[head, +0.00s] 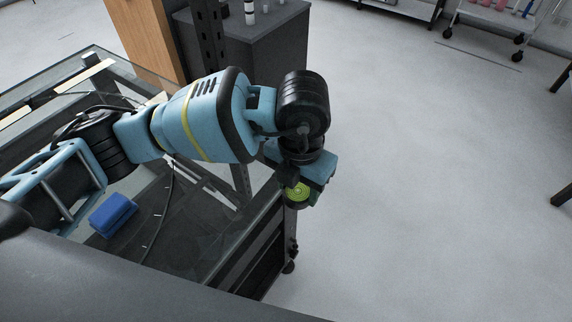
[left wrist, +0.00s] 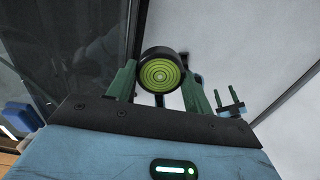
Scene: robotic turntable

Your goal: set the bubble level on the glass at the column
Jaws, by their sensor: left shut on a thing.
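The bubble level (head: 298,193) is a small round black disc with a yellow-green ringed face. My left gripper (head: 303,190) is shut on it and holds it by its rim, face up, near the right edge of the glass tabletop (head: 190,225). In the left wrist view the level (left wrist: 160,73) sits between the two green fingers, over or near the table's edge; its height above the glass is unclear. A dark perforated column (head: 210,38) stands at the table's far side. My right gripper (left wrist: 226,97) shows small in the left wrist view, its fingers apart and empty.
A blue block (head: 113,214) lies on the glass, left of the level. A dark cabinet (head: 262,48) with small items stands behind the table, beside a wooden panel (head: 142,40). The floor (head: 420,190) to the right is open.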

